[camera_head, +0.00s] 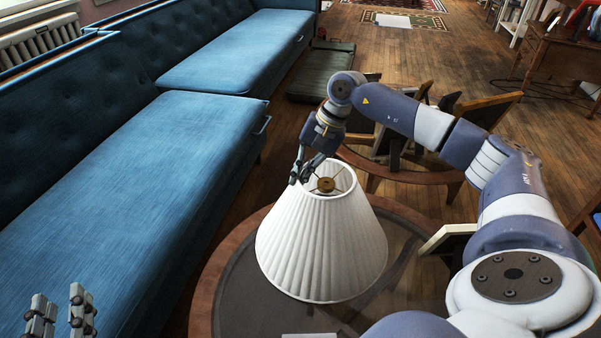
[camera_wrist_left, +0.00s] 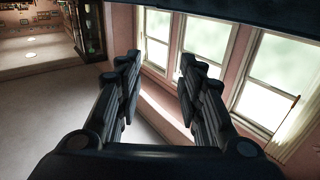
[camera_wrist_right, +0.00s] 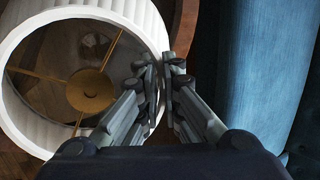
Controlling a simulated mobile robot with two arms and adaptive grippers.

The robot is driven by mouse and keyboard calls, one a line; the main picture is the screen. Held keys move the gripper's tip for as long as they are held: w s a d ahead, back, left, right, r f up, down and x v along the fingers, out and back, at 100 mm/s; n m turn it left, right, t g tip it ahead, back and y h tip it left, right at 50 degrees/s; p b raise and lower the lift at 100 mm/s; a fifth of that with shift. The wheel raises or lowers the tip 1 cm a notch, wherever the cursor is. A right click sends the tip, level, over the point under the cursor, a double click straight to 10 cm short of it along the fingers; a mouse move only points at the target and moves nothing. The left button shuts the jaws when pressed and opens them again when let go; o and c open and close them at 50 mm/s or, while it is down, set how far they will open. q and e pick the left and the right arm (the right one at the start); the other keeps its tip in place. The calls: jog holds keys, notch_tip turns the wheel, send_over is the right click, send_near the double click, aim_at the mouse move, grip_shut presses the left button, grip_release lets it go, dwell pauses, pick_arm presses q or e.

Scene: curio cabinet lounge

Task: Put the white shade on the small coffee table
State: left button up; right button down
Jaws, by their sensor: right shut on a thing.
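The white pleated shade (camera_head: 322,246) is upright over the round glass-topped table (camera_head: 201,310) with a wooden rim; I cannot tell whether its lower edge touches the glass. My right gripper (camera_head: 303,178) is shut on the left side of the shade's top rim. The right wrist view shows the white rim (camera_wrist_right: 152,30) running to the fingertips (camera_wrist_right: 163,72), with the brass hub and spokes inside. My left gripper (camera_head: 62,312) is open and empty at the lower left, apart from the shade. Its parted fingers (camera_wrist_left: 158,78) show in the left wrist view.
A blue sofa (camera_head: 130,180) runs along the left, close to the table. A second round wooden table (camera_head: 400,172) with things on it stands behind. A pale-edged object (camera_head: 447,236) is at the table's right. Wooden floor (camera_head: 440,65) is open farther back.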

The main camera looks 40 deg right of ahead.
jog(key=shift+f, duration=0.15)
dwell(0.4)
jog(key=c, duration=1.7)
grip_release()
jog(key=v, duration=1.2)
